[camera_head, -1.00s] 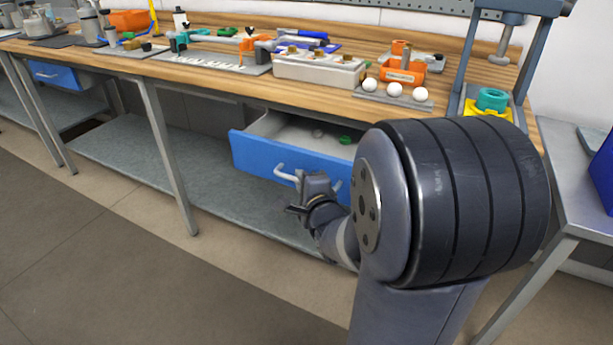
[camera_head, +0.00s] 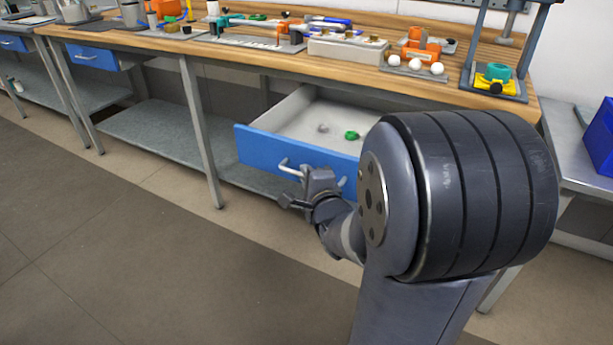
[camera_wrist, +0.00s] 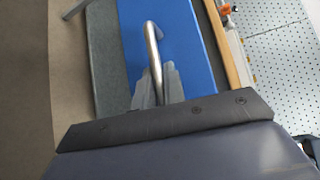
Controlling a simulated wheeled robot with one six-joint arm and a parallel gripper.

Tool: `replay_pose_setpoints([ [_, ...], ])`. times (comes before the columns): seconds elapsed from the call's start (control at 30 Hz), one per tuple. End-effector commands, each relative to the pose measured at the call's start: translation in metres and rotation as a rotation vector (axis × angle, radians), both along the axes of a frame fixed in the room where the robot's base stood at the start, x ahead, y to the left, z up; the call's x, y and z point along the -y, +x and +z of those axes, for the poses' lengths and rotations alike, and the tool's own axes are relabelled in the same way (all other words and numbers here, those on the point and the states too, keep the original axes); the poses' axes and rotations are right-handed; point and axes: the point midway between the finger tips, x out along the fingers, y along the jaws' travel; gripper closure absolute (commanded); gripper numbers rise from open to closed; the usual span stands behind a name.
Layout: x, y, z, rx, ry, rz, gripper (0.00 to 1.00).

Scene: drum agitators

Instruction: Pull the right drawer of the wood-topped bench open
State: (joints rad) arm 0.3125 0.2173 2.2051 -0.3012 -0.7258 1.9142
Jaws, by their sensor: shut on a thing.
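The right drawer (camera_head: 262,151) of the wood-topped bench (camera_head: 300,62) has a blue front and is pulled well out, with its grey inside showing. A green item (camera_head: 352,134) and a small grey item (camera_head: 323,127) lie in it. My gripper (camera_head: 305,178) is at the drawer front, shut on its pale bar handle (camera_head: 290,170). In the wrist view the handle (camera_wrist: 151,38) runs down between my gripper's fingers (camera_wrist: 158,88), against the blue front (camera_wrist: 185,45). My arm hides the right part of the drawer.
Another blue drawer (camera_head: 92,57) at the left is shut. A white box (camera_head: 347,49), white balls (camera_head: 416,65) and a press stand (camera_head: 495,85) are on the top. A bench leg (camera_head: 200,130) stands left of the drawer. The floor in front (camera_head: 150,250) is clear.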

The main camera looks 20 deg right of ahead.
Motion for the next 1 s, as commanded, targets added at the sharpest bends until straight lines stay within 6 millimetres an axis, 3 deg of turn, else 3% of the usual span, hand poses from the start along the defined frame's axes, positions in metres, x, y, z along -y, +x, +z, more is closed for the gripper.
replay_pose_setpoints([
  [0.3,0.0,0.0,-0.001,-0.002,0.0,0.0,1.0],
  [0.33,0.0,0.0,-0.001,-0.002,0.0,0.0,0.88],
  [0.6,0.0,0.0,0.0,-0.001,0.0,0.0,0.68],
  [0.87,0.0,-0.002,0.001,0.0,0.0,0.0,0.68],
  [1.0,-0.001,-0.016,0.004,0.0,0.0,-0.001,0.68],
])
